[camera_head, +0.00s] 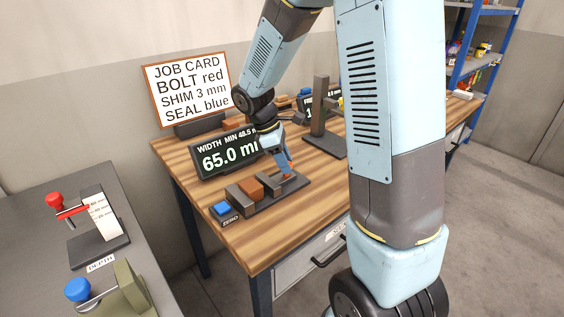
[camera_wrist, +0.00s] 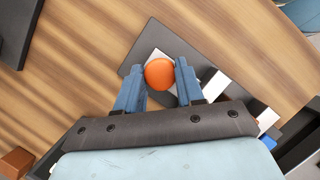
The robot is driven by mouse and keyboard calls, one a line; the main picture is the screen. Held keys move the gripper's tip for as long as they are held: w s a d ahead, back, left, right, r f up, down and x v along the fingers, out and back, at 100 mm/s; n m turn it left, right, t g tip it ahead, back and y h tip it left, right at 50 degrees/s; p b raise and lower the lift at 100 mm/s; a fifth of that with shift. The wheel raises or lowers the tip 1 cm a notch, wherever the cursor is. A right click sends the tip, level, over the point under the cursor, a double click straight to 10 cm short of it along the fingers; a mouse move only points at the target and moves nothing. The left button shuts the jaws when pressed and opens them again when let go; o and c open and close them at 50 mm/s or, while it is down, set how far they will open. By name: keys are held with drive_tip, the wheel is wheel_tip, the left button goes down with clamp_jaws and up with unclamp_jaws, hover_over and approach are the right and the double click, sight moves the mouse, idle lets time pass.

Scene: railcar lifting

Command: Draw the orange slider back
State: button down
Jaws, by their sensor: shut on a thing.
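The orange slider's round knob (camera_wrist: 159,73) sits between my two blue fingers in the wrist view, on a pale plate over a dark base. My gripper (camera_wrist: 160,80) is shut on it. In the head view my gripper (camera_head: 286,168) reaches down to the right end of the dark gauge base (camera_head: 280,199), and the knob is mostly hidden by the fingers. An orange-brown block (camera_head: 251,187) sits on the same base, left of my gripper. The width display (camera_head: 229,155) behind it reads 65.0, with "MIN 48.5" above.
A blue button (camera_head: 222,208) marked ZERO is at the gauge's left end. A dark upright stand (camera_head: 321,120) is to the right of my gripper. A job card (camera_head: 187,88) stands at the back. A grey bench (camera_head: 50,250) with a red-knobbed depth gauge (camera_head: 95,228) is at left.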

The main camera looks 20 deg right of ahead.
drive_tip(key=c, duration=0.7)
unclamp_jaws()
drive_tip(key=shift+d, duration=0.2)
drive_tip(key=shift+r, duration=0.1)
drive_tip(key=v, duration=1.3)
drive_tip(key=shift+w+a+r, duration=0.1)
drive_tip(key=shift+a+r, duration=0.1)
drive_tip(key=shift+a, duration=0.1)
drive_tip(key=s+d+r+m+t+y, duration=0.1)
drive_tip(key=s+d+r+m+t, duration=0.1)
drive_tip(key=s+m, duration=0.2)
drive_tip(key=s+d+r+m+t+y, duration=0.1)
drive_tip(key=s+m, duration=0.4)
drive_tip(key=s, duration=0.5)
drive_tip(key=s+d+r+m+t+y, duration=0.2)
drive_tip(key=s+d+r+m+t, duration=0.1)
drive_tip(key=s, duration=0.5)
drive_tip(key=shift+s+d+r+m+t, duration=0.15)
drive_tip(key=shift+d+r+m+t, duration=0.15)
drive_tip(key=shift+d+m+t, duration=0.4)
